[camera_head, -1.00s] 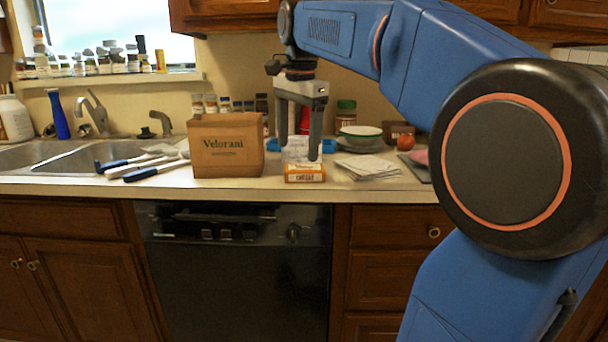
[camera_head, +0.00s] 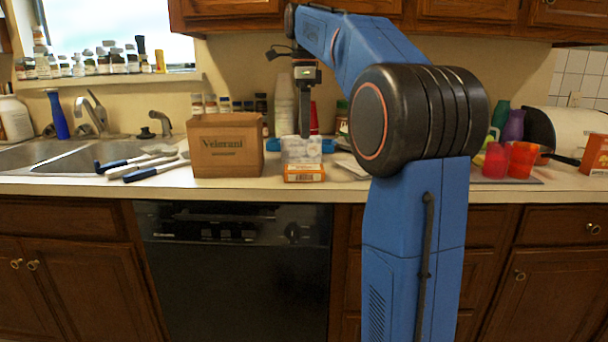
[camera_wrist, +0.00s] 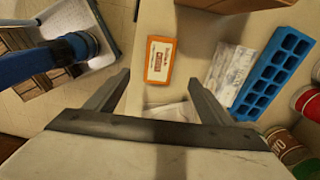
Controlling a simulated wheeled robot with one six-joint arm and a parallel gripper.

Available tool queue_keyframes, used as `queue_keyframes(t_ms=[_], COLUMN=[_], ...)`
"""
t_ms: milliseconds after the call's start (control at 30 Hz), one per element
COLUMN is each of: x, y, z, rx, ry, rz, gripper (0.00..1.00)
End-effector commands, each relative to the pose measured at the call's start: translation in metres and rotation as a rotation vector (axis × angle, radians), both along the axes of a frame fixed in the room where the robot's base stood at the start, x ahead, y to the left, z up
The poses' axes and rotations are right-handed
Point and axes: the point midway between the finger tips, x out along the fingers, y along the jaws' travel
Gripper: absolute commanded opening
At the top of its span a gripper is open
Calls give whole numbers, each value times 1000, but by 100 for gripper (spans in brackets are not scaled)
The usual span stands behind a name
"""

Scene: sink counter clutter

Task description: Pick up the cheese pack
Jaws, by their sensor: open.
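A small orange-and-white box (camera_head: 304,174), which looks like the cheese pack, lies near the counter's front edge, right of the brown carton. In the wrist view the orange box (camera_wrist: 160,60) lies ahead of the fingertips, roughly centred between them. My gripper (camera_head: 305,135) points down above and behind the box, seen edge-on in the head view. In the wrist view my gripper (camera_wrist: 159,78) has its fingers spread wide with nothing held between them. A clear-and-white packet (camera_head: 301,150) sits just behind the box.
The brown carton (camera_head: 226,146) stands close on the left. A blue ice tray (camera_wrist: 273,73) lies right of the packet in the wrist view, with cans (camera_wrist: 288,148) nearby. A stack of cups (camera_head: 284,103) stands behind my gripper. Red cups (camera_head: 521,160) are at the right.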

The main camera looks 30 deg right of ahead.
Motion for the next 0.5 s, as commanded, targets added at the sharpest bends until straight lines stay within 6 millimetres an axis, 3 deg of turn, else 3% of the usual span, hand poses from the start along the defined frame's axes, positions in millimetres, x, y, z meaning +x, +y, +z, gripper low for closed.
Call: queue_keyframes(t_ms=[300, 500], x=[-1, 0], y=[0, 0], z=[-53, -66], rx=[0, 0], ry=[1, 0], rz=[1, 1], gripper=[75, 75])
